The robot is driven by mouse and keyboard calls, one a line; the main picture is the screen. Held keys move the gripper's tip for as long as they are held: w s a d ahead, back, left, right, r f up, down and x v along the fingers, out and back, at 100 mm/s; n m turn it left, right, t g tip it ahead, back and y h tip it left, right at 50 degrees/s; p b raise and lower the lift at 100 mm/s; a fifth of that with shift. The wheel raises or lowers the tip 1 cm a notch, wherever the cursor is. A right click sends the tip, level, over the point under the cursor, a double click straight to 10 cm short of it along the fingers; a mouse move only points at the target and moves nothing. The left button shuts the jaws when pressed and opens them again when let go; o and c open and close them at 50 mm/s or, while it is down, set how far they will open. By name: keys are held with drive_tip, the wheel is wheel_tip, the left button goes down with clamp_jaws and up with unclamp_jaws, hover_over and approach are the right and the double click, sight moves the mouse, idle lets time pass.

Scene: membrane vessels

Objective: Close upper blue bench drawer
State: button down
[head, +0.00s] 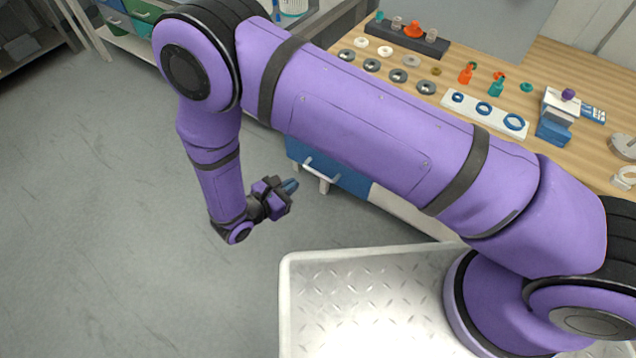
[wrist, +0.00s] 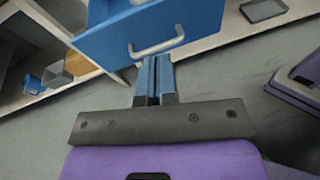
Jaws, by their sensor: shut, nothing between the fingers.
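The upper blue bench drawer (head: 345,177) shows its front and pale handle under the wooden worktop in the head view, partly hidden by my arm. In the wrist view the blue drawer (wrist: 200,22) fills the top, and it stands out from the bench frame. Its handle (wrist: 157,47) is a light bar across the front. My gripper (head: 290,186) is shut and empty, a little left of the handle in the head view. In the wrist view its blue fingertips (wrist: 154,62) lie together just below the handle. I cannot tell whether they touch it.
The worktop (head: 555,62) carries rings, small bottles and a white plate with blue rings (head: 484,112). Below the drawer, the wrist view shows a shelf with a blue container (wrist: 33,84) and a grey container (wrist: 57,74). The floor (head: 110,220) left of my arm is clear.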

drive_tip(key=s+f+n+t+y, duration=0.1)
drive_tip(key=s+f+n+t, duration=0.2)
drive_tip(key=f, duration=0.4)
drive_tip(key=f+x, duration=0.1)
drive_tip(key=x, duration=1.1)
drive_tip(key=shift+w+d+f+g, duration=0.15)
drive_tip(key=shift+d+f+g, duration=0.1)
drive_tip(key=shift+g, duration=0.15)
drive_tip(key=r+x, duration=0.1)
drive_tip(key=x, duration=0.7)
drive_tip(key=r+x, duration=0.2)
drive_tip(key=x, duration=0.7)
drive_tip(key=w+r+x, duration=0.1)
drive_tip(key=x, duration=0.7)
drive_tip(key=shift+w+d+r, duration=0.15)
drive_tip(key=shift+d+r, duration=0.05)
drive_tip(key=shift+r, duration=0.05)
drive_tip(key=shift+w+d+r, duration=0.15)
drive_tip(key=shift+w+d, duration=0.2)
drive_tip(key=shift+w, duration=0.1)
